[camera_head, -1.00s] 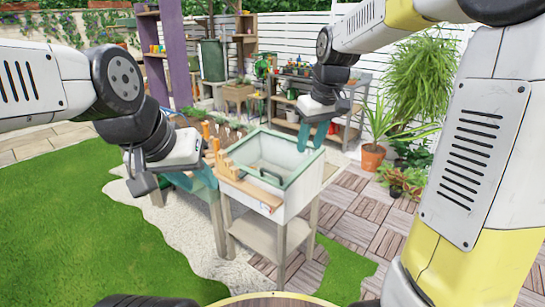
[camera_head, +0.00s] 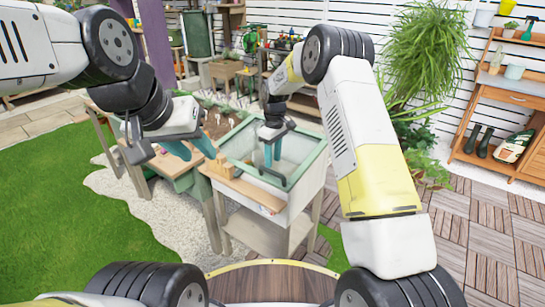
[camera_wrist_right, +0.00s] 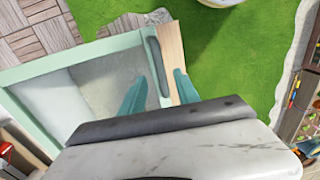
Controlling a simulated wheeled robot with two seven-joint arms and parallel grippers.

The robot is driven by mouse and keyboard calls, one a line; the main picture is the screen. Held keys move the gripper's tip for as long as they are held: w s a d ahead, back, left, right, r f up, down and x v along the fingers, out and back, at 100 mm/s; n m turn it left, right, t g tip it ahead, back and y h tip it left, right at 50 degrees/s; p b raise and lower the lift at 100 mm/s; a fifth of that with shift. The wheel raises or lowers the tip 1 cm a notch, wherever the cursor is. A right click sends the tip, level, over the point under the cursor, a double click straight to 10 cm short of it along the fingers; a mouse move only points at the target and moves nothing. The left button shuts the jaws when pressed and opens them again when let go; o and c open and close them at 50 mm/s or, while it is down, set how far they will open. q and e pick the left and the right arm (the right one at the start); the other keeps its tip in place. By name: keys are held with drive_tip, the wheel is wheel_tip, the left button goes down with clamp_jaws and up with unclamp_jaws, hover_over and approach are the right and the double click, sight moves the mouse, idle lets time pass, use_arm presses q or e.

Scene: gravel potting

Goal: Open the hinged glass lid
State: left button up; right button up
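The glass lid, with its pale green frame (camera_head: 312,163), lies flat and closed on a white box on legs. A dark grey handle (camera_head: 262,176) sits along its near edge. My right gripper (camera_head: 272,157) points down over the lid, just behind the handle in the head view. In the right wrist view, the lid frame (camera_wrist_right: 20,72) is at the left. The handle (camera_wrist_right: 155,58) appears between the two teal fingers (camera_wrist_right: 160,76), which are apart; contact cannot be told. My left gripper (camera_head: 192,149) is empty and open, left of the box.
A wooden strip (camera_head: 245,192) runs along the box's near edge. A planter table with soil (camera_head: 220,122) adjoins on the left, under my left gripper. A shelf with boots (camera_head: 480,142) stands at far right. Lawn (camera_head: 60,215) and wooden paving (camera_head: 455,215) are clear.

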drive_tip(key=shift+s+f, duration=0.1)
drive_tip(key=shift+f, duration=2.15)
clamp_jaws()
